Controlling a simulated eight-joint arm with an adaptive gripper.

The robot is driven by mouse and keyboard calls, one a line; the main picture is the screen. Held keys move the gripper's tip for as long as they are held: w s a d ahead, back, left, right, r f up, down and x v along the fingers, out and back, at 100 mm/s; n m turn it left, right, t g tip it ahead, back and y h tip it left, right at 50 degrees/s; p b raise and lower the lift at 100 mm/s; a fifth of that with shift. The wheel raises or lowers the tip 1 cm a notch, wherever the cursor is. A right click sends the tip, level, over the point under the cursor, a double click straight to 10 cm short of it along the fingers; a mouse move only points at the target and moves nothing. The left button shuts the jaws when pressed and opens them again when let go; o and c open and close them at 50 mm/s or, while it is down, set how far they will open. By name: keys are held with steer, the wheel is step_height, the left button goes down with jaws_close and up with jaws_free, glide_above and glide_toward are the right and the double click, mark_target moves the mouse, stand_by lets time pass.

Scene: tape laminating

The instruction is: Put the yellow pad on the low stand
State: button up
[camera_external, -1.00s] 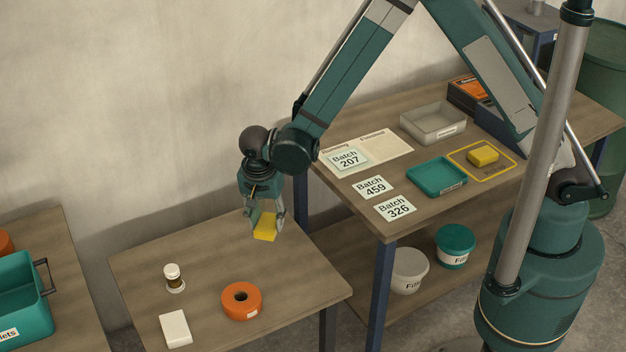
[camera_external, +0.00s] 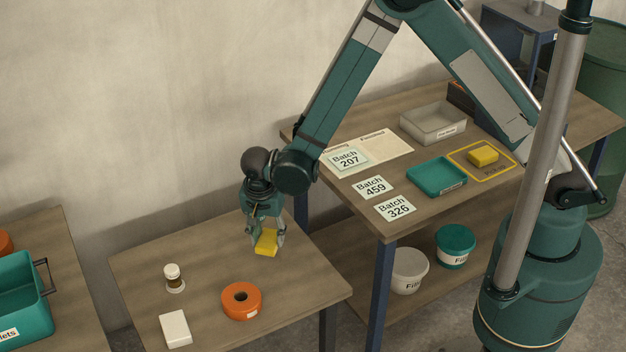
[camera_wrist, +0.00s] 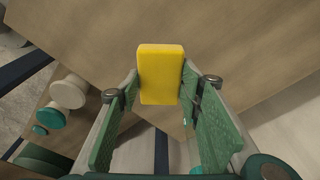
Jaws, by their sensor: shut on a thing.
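My gripper (camera_external: 267,238) is shut on a yellow pad (camera_external: 266,244), which juts out below the fingertips. In the wrist view the pad (camera_wrist: 160,75) sits between the two green fingers, near their tips. The low stand (camera_external: 215,260) is the wooden table at the lower middle. The pad is over its back right part; I cannot tell whether it touches the top. A second yellow pad (camera_external: 483,155) lies inside a yellow outlined patch on the higher bench.
The higher bench (camera_external: 420,215) stands to the right, with a teal tray (camera_external: 437,177) and batch cards.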

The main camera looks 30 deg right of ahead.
mark_target(268, 239)
steer(key=shift+f+b, duration=0.45)
steer(key=shift+f, duration=1.4)
steer(key=shift+f, duration=0.15)
steer(key=o, duration=0.9)
steer(key=shift+c, duration=0.2)
steer(key=shift+r, duration=0.2)
steer(key=shift+s+a+r+p, duration=0.2)
steer(key=shift+r+p, duration=0.25)
steer(key=shift+r, duration=1.5)
steer(key=shift+s+a+r+p, duration=0.25)
steer(key=shift+r+p, duration=0.25)
steer(key=shift+r, duration=1.5)
steer(key=shift+s+a+r+p, duration=0.2)
steer(key=shift+r+p, duration=0.25)
steer(key=shift+r, duration=1.5)
